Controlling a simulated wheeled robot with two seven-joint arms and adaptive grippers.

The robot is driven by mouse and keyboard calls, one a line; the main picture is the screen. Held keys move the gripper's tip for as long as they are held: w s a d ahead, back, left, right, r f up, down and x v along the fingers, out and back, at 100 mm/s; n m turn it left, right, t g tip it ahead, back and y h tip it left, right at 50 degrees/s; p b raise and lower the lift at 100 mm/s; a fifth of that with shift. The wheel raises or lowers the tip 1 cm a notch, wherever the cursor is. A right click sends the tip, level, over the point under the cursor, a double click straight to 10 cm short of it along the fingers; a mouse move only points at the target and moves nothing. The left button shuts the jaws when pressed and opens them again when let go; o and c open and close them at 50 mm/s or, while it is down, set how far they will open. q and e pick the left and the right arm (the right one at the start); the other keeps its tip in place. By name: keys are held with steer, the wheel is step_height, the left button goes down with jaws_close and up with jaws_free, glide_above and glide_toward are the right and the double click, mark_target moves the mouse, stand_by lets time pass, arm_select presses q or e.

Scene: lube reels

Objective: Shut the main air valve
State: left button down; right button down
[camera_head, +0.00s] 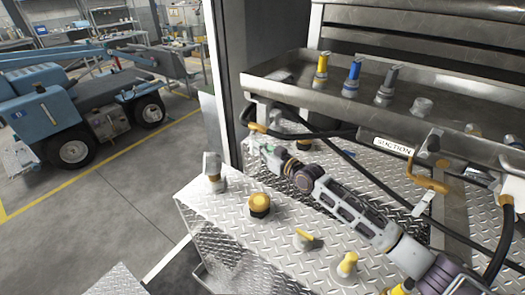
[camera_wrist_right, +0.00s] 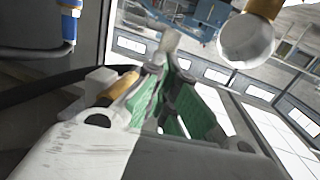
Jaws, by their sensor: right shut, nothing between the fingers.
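My right gripper (camera_head: 262,145) reaches in from the lower right, under the front edge of the steel tray. It is shut and empty; its green pads also show in the right wrist view (camera_wrist_right: 172,100). An orange valve handle (camera_head: 257,127) sits at the tray's left end, just above the fingertips. In the wrist view a brass-coloured piece (camera_wrist_right: 120,90) lies close beside one finger, but contact cannot be told. No label marks which is the main air valve. My left gripper is not in view.
The steel tray (camera_head: 275,82) holds yellow, blue and grey nozzles. A "SUCTION" label (camera_head: 393,146) and an orange bent handle (camera_head: 428,180) hang at its front. Black hoses cross below. A yellow round knob (camera_head: 260,203) stands on the deck.

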stand_by(0.5)
steer(key=shift+s+f, duration=0.1)
steer(key=shift+f, duration=0.05)
steer(key=v, duration=1.1)
steer(key=shift+s+d+r, duration=0.2)
steer(key=shift+d+r, duration=0.05)
steer(key=shift+d, duration=0.1)
stand_by(0.6)
